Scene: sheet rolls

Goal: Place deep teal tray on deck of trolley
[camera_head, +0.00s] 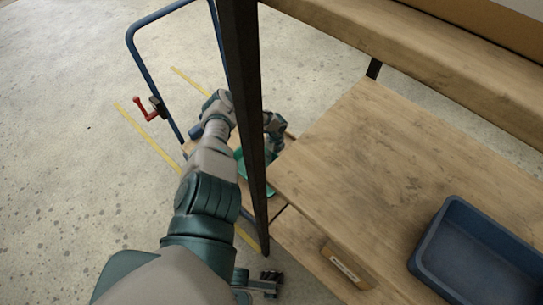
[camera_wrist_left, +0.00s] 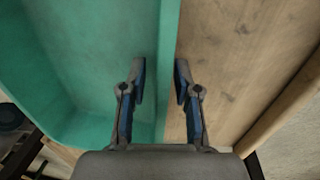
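The deep teal tray (camera_wrist_left: 90,70) fills the left of the left wrist view, and its long side wall runs up the middle. In the head view only a small part of the tray (camera_head: 242,168) shows behind my left arm. The trolley's wooden deck (camera_wrist_left: 235,60) lies beside and below the tray; its edge also shows in the head view (camera_head: 202,152). My left gripper (camera_wrist_left: 160,80) has its fingers apart, one on each side of the tray's wall, with gaps visible. Whether the tray rests fully on the deck is hard to tell.
The trolley's blue handle (camera_head: 132,55) rises at the left, with a red lever (camera_head: 143,108). A dark post (camera_head: 243,100) stands close to my left arm. A wooden shelf unit (camera_head: 365,150) holds a dark blue tray (camera_head: 428,250) at the right. The floor at left is clear.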

